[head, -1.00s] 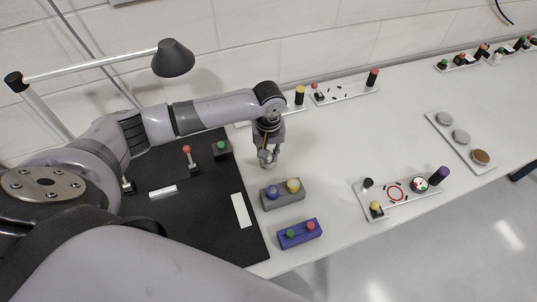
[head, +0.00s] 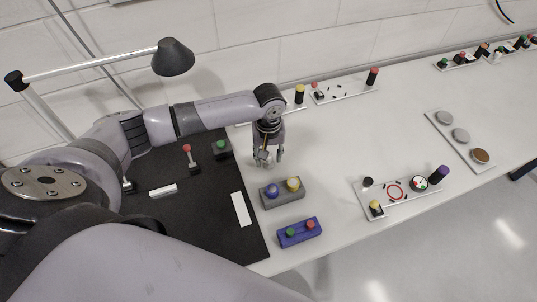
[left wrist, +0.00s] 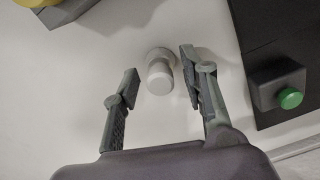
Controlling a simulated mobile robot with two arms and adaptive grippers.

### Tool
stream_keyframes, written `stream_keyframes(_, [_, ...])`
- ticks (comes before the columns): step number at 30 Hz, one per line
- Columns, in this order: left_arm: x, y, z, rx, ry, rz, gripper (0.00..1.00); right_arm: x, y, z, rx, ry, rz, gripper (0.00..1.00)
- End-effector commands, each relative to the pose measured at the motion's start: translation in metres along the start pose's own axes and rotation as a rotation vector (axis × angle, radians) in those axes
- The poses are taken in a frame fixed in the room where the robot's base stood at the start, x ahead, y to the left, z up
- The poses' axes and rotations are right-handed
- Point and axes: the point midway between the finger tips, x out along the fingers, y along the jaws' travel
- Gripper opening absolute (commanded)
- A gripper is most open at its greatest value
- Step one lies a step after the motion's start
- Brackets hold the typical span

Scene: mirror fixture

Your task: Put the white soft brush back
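A white piece that I take to be the white soft brush (left wrist: 159,75) stands on the white table in the left wrist view, a short cylinder on a wider round part. My left gripper (left wrist: 152,82) is open, with one finger on each side of the piece and a visible gap to both. In the head view the left gripper (head: 269,160) points down at the table, just right of the black mat, and largely hides the piece. My right gripper is not in view.
A grey block (head: 283,193) with blue and yellow knobs and a blue block (head: 299,233) stand close in front. A green-button box (head: 222,148) is on the black mat (head: 205,190).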

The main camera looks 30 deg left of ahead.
Motion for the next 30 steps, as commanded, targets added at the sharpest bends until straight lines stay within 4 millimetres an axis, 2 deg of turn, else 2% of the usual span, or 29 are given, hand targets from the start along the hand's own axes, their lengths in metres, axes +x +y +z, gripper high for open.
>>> stream_keyframes(4, [-0.006,0.000,-0.001,0.000,0.002,0.002,0.40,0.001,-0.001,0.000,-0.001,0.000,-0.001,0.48])
stream_keyframes(7, [-0.019,0.001,-0.001,0.000,0.003,0.003,0.40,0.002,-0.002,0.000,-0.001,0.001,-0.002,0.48])
stream_keyframes(15, [-0.077,0.001,-0.001,0.000,0.003,0.003,0.40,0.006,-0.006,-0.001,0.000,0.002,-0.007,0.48])
stream_keyframes(21, [-0.110,0.001,-0.001,0.000,0.002,0.002,0.40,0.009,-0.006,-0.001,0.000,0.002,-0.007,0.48])
stream_keyframes(25, [-0.120,0.000,0.000,-0.001,0.000,0.001,0.40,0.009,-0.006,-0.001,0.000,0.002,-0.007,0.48])
stream_keyframes(30, [-0.123,0.000,0.000,-0.001,-0.001,0.000,0.40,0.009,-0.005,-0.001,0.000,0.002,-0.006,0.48])
